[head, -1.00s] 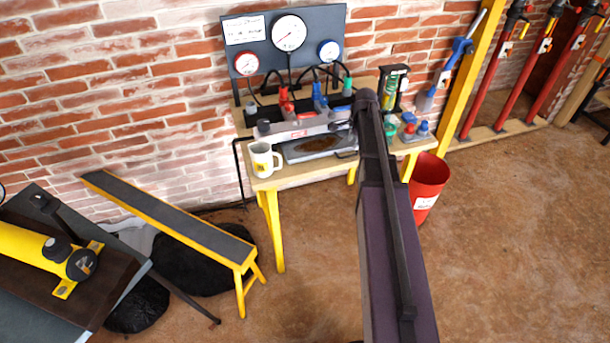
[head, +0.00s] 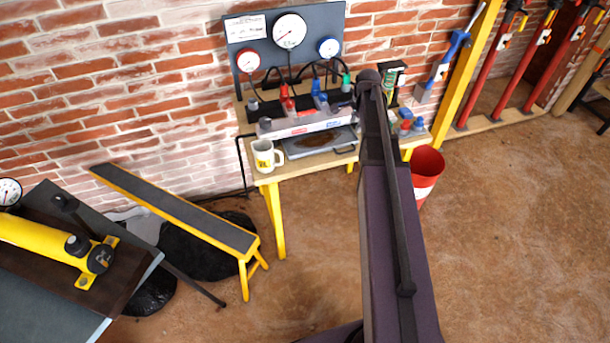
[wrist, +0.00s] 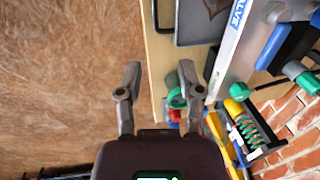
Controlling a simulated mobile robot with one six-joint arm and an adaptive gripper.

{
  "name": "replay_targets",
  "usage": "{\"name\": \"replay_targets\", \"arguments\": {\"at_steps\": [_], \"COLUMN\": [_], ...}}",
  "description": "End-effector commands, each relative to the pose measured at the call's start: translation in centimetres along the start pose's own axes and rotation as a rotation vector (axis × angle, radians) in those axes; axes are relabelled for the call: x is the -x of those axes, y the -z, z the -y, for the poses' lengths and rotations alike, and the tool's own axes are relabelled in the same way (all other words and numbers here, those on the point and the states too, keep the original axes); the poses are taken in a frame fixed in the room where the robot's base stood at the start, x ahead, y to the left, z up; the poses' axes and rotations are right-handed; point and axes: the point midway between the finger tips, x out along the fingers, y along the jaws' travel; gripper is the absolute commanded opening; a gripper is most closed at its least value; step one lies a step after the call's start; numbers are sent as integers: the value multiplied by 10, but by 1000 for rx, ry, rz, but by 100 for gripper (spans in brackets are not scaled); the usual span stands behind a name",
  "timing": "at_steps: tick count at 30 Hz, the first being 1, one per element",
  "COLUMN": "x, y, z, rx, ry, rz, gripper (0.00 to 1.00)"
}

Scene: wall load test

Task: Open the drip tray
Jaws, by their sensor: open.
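The drip tray (head: 296,151) is a shallow grey tray with a brown stain, lying on the wooden bench under the grey valve block (head: 300,125). Its dark handle (head: 346,148) is at the front right edge, close to my arm. In the wrist view, part of the drip tray (wrist: 196,40) shows at the top, with its handle (wrist: 157,16) on its left side. My gripper (wrist: 160,78) is open and empty, with its fingers apart over the bench edge. It is apart from the tray handle. In the head view my arm hides the gripper.
A white mug (head: 264,157) stands left of the tray. Small coloured bottles (head: 412,122) stand at the bench's right end. A red bucket (head: 427,172) is on the floor there. Floor in front is clear.

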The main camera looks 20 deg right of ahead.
Motion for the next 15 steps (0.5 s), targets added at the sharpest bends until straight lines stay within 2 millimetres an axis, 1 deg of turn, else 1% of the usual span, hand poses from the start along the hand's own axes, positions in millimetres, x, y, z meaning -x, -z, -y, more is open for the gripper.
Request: {"name": "replay_targets", "arguments": {"at_steps": [1,3,15], "x": [1,1,6], "y": [-9,-19,-69], "z": [-5,-9,-33], "rx": [32,78,334], "ry": [-4,-10,-38], "rz": [2,4,18], "gripper": [48,48,48]}}
